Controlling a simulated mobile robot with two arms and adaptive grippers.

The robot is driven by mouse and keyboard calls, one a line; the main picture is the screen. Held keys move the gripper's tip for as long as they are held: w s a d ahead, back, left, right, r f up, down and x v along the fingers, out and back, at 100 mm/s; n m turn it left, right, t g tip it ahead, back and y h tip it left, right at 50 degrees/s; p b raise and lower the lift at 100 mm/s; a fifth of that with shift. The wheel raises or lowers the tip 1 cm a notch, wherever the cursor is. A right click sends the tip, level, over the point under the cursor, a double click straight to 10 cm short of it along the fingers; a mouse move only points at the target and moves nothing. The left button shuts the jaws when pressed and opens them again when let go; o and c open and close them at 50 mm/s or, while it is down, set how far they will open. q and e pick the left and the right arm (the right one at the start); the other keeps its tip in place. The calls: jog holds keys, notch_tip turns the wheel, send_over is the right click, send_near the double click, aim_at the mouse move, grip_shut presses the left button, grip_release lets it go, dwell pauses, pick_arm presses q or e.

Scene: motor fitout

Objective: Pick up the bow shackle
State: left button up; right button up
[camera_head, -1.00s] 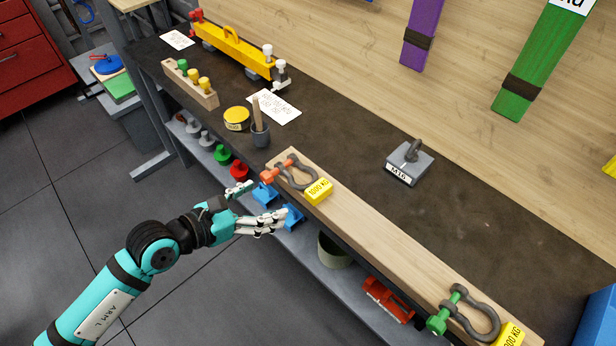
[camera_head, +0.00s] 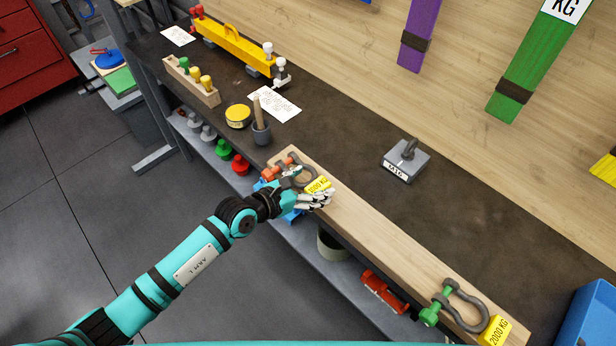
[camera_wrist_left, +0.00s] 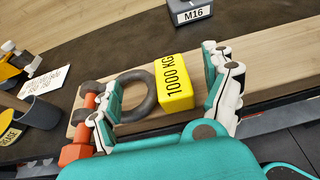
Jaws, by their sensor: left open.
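A bow shackle (camera_head: 305,174) with a dark grey bow and an orange pin lies on the wooden board (camera_head: 375,235); it also shows in the left wrist view (camera_wrist_left: 149,99). A yellow 1000 KG tag (camera_wrist_left: 174,83) sits beside its bow. My left gripper (camera_head: 312,188) is open at the board's front edge, by this shackle and tag. In the left wrist view one finger overlaps the shackle between pin and bow, and the other is right of the tag; contact cannot be told. A second bow shackle (camera_head: 465,300) with a green pin lies at the board's near right end. My right gripper is not in view.
A yellow 2000 KG tag (camera_head: 495,331) lies by the green-pin shackle. A grey M16 block (camera_head: 405,160), a grey cup with a wooden handle (camera_head: 261,130) and a yellow grease tin (camera_head: 238,116) stand on the dark bench. A lower shelf holds red and blue parts.

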pick_arm(q)
jog(key=shift+w+d+f, duration=0.2)
jog(key=shift+d, duration=0.05)
jog(key=shift+c, duration=0.4)
jog(key=shift+c, duration=1)
jog(key=c, duration=1.1)
jog(key=shift+r, duration=0.15)
grip_shut()
jog(key=shift+r, duration=0.55)
jog(key=shift+s+r+b, duration=0.2)
jog(key=shift+r, duration=0.35)
jog(key=shift+s+r+b, duration=0.15)
jog(key=shift+r+b, duration=0.05)
jog(key=shift+r, duration=0.35)
jog(key=s+r+b, duration=0.1)
jog(key=s+b, duration=0.1)
jog(key=s, duration=1.3)
jog(key=shift+s+a+r+b, duration=0.15)
jog(key=shift+r+b, duration=0.2)
